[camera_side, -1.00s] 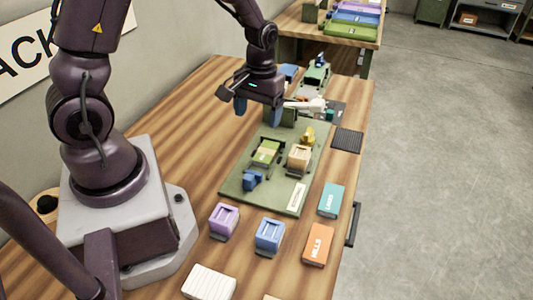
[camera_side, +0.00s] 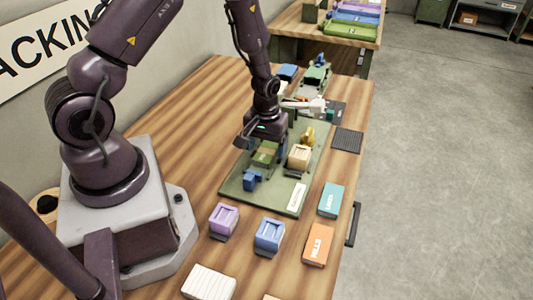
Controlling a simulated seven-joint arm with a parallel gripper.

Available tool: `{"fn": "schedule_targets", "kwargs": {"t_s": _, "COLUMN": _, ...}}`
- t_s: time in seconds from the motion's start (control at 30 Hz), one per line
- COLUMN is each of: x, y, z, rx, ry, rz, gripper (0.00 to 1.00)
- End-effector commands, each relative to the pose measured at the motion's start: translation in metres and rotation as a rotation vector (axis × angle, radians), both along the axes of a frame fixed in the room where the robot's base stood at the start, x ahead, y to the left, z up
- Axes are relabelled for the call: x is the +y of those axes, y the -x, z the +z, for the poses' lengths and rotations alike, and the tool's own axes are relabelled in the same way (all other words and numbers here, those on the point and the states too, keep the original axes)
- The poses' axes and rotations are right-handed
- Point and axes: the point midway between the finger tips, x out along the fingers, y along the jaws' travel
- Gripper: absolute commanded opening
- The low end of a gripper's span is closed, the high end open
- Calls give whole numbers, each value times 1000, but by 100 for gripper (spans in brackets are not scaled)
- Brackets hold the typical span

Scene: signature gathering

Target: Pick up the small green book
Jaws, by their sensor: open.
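A small green block-like item with a tan patch (camera_side: 264,156), which appears to be the green book, sits on a dark holder on the green board (camera_side: 235,183). My gripper (camera_side: 265,148) is open and pointing down just above it. The gripper body hides the item's far part. I cannot tell whether the fingers touch it.
On the board are a tan crate (camera_side: 299,156), a yellow piece (camera_side: 308,136), a blue piece (camera_side: 252,180) and a white label (camera_side: 296,195). Nearer are purple (camera_side: 224,217) and blue (camera_side: 269,234) blocks. Teal (camera_side: 331,200) and orange (camera_side: 318,244) boxes stand right.

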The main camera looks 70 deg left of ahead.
Motion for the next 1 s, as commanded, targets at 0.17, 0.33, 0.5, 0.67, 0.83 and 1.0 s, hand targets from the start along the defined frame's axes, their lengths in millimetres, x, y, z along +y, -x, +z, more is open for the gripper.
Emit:
{"fn": "schedule_targets", "kwargs": {"t_s": 0.17, "x": -1, "y": 0, "z": -16, "rx": 0, "ry": 0, "rz": -2, "gripper": 78}}
{"fn": "schedule_targets", "kwargs": {"t_s": 0.33, "x": 0, "y": 0, "z": -17, "rx": -1, "ry": 0, "rz": -2, "gripper": 78}}
{"fn": "schedule_targets", "kwargs": {"t_s": 0.5, "x": -1, "y": 0, "z": -17, "rx": -1, "ry": 0, "rz": -2, "gripper": 52}}
{"fn": "schedule_targets", "kwargs": {"t_s": 0.67, "x": 0, "y": 0, "z": -16, "rx": -1, "ry": 1, "rz": -2, "gripper": 24}}
{"fn": "schedule_targets", "kwargs": {"t_s": 0.83, "x": -1, "y": 0, "z": -16, "rx": -1, "ry": 0, "rz": -2, "gripper": 24}}
{"fn": "schedule_targets", "kwargs": {"t_s": 1.0, "x": 0, "y": 0, "z": -12, "rx": -2, "ry": -1, "rz": -2, "gripper": 24}}
